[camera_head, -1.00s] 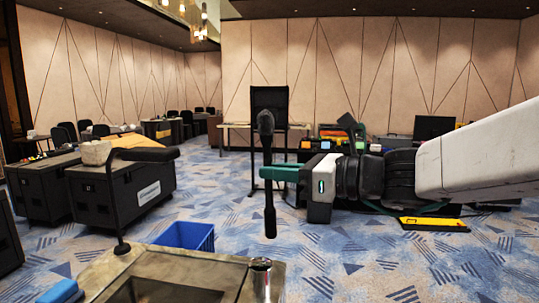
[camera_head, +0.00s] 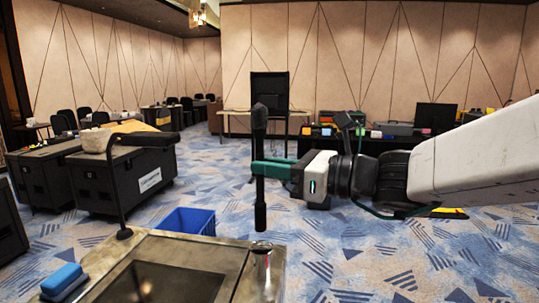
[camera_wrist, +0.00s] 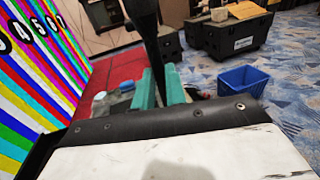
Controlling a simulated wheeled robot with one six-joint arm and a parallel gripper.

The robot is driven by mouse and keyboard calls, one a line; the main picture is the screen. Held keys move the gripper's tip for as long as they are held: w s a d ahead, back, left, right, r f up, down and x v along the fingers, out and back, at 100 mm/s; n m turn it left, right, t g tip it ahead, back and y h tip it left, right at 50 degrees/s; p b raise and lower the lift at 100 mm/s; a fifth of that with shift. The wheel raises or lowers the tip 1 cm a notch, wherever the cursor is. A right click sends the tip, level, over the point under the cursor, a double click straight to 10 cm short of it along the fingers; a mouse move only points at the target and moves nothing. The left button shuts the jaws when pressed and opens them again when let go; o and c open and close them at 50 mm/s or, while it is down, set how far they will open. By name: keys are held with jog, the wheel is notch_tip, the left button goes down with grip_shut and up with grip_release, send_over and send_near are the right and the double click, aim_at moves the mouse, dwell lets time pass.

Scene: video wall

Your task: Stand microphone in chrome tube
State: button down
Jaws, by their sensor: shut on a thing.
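The microphone (camera_head: 260,185) is black and long and hangs upright in my gripper (camera_head: 262,168), whose green fingers are shut on its middle. In the wrist view, the microphone (camera_wrist: 148,35) rises between the green fingers (camera_wrist: 160,88). The chrome tube (camera_head: 261,262) stands upright at the right end of the worktop. The microphone's lower end is above the tube and almost in line with it in the head view, apart from it. The depth between them is hard to tell.
The worktop (camera_head: 215,255) has a dark recessed panel, a black curved arm (camera_head: 122,200) and a blue block (camera_head: 62,278). A blue crate (camera_head: 188,221) stands on the carpet behind it. Black cases (camera_head: 125,180) stand at the left. A striped screen (camera_wrist: 35,60) shows in the wrist view.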

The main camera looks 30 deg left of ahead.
jog(key=shift+f, duration=3.9)
jog(key=shift+f, duration=1.25)
jog(key=c, duration=1.4)
grip_release()
jog(key=shift+o, duration=0.2)
jog(key=d, duration=0.7)
jog(key=shift+w+d, duration=0.2)
jog(key=shift+d, duration=0.2)
